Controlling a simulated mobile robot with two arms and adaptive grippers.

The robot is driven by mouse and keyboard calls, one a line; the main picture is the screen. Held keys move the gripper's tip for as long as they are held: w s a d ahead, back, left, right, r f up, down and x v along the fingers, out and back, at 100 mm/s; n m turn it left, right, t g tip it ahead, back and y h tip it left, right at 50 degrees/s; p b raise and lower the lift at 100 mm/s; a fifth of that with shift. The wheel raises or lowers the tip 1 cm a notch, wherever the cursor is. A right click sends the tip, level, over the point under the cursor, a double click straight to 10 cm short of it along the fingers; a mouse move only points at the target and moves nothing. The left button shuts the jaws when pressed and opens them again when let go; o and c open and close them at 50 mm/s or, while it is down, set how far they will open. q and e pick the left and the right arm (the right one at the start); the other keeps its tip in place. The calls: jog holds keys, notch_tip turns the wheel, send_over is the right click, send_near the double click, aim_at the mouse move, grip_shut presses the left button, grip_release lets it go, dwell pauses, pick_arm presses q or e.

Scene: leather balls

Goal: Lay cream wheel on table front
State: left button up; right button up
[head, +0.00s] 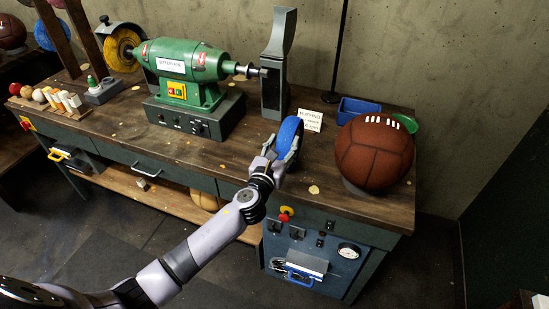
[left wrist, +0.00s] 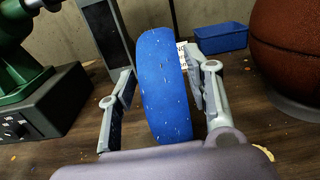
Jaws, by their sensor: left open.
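A blue wheel (head: 287,138) stands upright on its edge on the wooden table (head: 330,190), right of the green machine. My left gripper (head: 284,143) is open with one finger on each side of it. In the left wrist view the blue wheel (left wrist: 163,90) stands between the fingers, with a clear gap at the left finger and the right finger close beside it. I cannot tell whether the right finger touches. I cannot make out a cream wheel on the table. A pale yellow round thing (head: 205,196) sits on the lower shelf, partly hidden. My right gripper is not in view.
A brown ball (head: 374,152) sits on a stand at the table's right, near a blue bin (head: 357,108) and a green bowl (head: 406,122). A green polishing machine (head: 185,70) with a yellow wheel (head: 121,50) stands left. A grey post (head: 277,75) rises behind. The front strip is mostly clear.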

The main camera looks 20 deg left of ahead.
pick_arm(q)
jog(key=s, duration=0.9)
jog(key=shift+a, duration=0.2)
jog(key=s+a+f+n+g, duration=0.2)
jog(key=f+n, duration=0.1)
jog(key=f, duration=0.5)
jog(key=s+a+f+n+g+y, duration=0.15)
jog(key=f+n, duration=0.25)
jog(key=f, duration=0.4)
jog(key=s+a+f+n+g, duration=0.1)
jog(key=f+n+g, duration=0.15)
jog(key=f, duration=0.55)
jog(key=s+a+f+n+g, duration=0.2)
jog(key=s+f+n+g, duration=0.2)
jog(key=s+f+n, duration=0.65)
jog(key=s+f+n+g, duration=0.2)
jog(key=s+f+n, duration=0.2)
jog(key=s+f, duration=0.3)
jog(key=s+d+f+n+g, duration=0.1)
jog(key=s+f+n, duration=0.4)
jog(key=s, duration=1)
jog(key=s+d+f+n+g, duration=0.1)
jog(key=s+f+n+g, duration=0.3)
jog(key=s+f, duration=0.4)
jog(key=s+n+h, duration=0.1)
jog(key=s, duration=0.3)
jog(key=shift+f, duration=0.35)
jog(key=shift+d, duration=0.1)
jog(key=shift+c, duration=0.5)
